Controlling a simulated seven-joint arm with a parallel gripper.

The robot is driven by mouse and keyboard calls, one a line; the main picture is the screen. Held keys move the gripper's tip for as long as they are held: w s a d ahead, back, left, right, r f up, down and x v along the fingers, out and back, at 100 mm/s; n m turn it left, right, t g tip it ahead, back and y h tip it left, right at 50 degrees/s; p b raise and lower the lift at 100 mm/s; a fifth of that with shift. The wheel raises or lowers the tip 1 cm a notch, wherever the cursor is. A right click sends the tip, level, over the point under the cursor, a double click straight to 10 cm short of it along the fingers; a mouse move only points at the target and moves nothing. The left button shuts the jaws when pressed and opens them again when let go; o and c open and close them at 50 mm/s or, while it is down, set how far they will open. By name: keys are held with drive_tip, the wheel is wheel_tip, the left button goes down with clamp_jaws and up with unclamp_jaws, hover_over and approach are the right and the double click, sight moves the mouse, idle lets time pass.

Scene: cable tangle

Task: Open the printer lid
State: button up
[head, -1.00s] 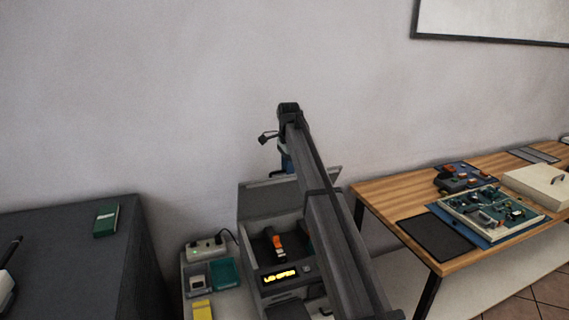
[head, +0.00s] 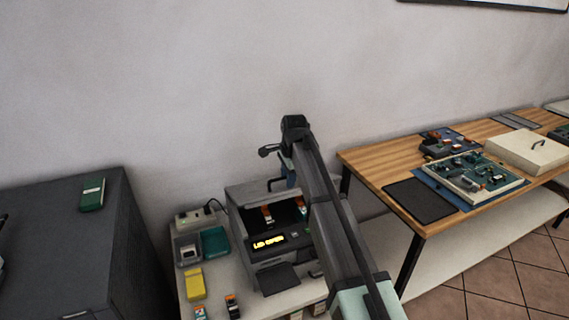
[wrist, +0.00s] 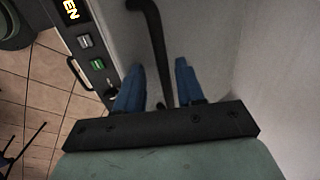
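The printer (head: 286,252) stands on a light table in the head view, its yellow display (head: 268,243) seeming to read "LID OPEN". Its lid (head: 246,192) is raised at the back, and the inside shows below it. The dark lid handle (head: 275,183) sticks up beside my gripper (head: 287,172). In the wrist view the handle (wrist: 157,40) runs between the two blue fingers of my gripper (wrist: 158,66), with a gap on each side. The fingers are apart. My arm hides the right part of the printer and lid.
Orange-marked cartridges (head: 267,214) sit inside the printer. Left of it are a teal tray (head: 215,242), a yellow box (head: 195,283) and a power strip (head: 194,219). A dark cabinet (head: 60,250) stands at left, a wooden bench (head: 374,160) at right.

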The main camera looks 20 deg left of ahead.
wheel_tip(320, 180, down, 7)
drive_tip(key=s+d, duration=0.3)
wheel_tip(320, 180, up, 13)
drive_tip(key=s+d, duration=0.1)
drive_tip(key=s+d+f, duration=0.1)
drive_tip(key=d+f, duration=0.5)
drive_tip(key=d, duration=0.1)
drive_tip(key=shift+s+f+g+h, duration=0.2)
drive_tip(key=shift+f+g+h, duration=0.1)
drive_tip(key=w+a+r, duration=0.1)
drive_tip(key=a+r, duration=0.6)
wheel_tip(320, 180, down, 14)
drive_tip(key=w+a, duration=0.1)
drive_tip(key=w, duration=0.1)
drive_tip(key=shift+a+r, duration=0.2)
drive_tip(key=shift+a, duration=0.05)
idle(0.4)
clamp_jaws()
